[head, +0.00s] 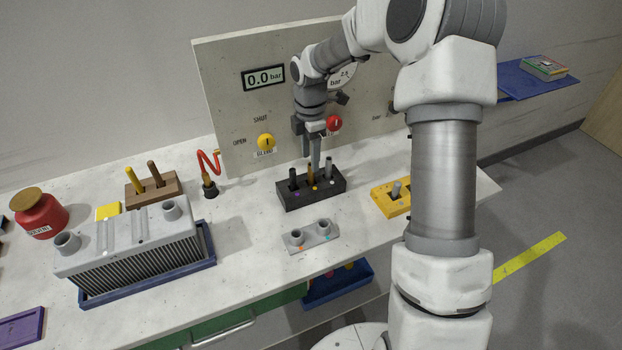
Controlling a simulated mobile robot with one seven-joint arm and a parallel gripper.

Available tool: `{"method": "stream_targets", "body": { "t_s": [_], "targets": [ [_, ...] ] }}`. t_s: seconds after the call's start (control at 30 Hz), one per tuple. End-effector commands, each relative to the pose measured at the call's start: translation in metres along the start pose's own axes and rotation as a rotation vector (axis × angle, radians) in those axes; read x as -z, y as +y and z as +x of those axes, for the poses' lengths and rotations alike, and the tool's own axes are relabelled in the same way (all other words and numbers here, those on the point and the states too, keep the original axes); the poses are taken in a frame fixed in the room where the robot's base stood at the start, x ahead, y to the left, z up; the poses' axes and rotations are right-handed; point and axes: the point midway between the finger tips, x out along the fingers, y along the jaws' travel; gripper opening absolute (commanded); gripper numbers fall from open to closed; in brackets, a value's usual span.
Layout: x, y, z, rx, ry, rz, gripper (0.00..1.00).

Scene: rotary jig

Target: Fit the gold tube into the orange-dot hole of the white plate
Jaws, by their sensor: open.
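The gold tube (310,176) stands upright in the middle slot of a black rack (287,203). My gripper (314,163) points down just above the rack, its open fingers at the gold tube's top; whether they touch it I cannot tell. The white plate (311,246) lies on the bench in front of the rack. It has two raised round holes, the left one with an orange dot (301,248) and the right one with a blue dot. Neither hole shows a tube in it.
A dark tube (292,176) and a grey tube (329,166) flank the gold one closely. A yellow block (381,198) with a grey peg is at right. A finned grey unit (130,252) in a blue tray stands at left. The gauge panel (228,85) rises behind.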

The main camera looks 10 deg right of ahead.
Motion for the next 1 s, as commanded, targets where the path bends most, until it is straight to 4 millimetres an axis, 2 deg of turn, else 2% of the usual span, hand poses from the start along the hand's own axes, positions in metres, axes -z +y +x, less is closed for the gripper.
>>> {"method": "stream_targets", "body": {
  "t_s": [0.17, 0.43, 0.73, 0.77, 1.0],
  "targets": [
    [0.000, 0.000, 0.013, 0.002, 0.000, 0.000, 0.57],
    [-0.002, 0.001, 0.050, 0.001, 0.000, 0.000, 0.57],
    [-0.002, 0.002, 0.056, -0.001, 0.000, 0.000, 0.57],
    [-0.002, 0.002, 0.056, -0.001, 0.000, 0.000, 0.53],
    [-0.002, 0.002, 0.056, -0.001, 0.000, 0.001, 0.10]
  ]
}}
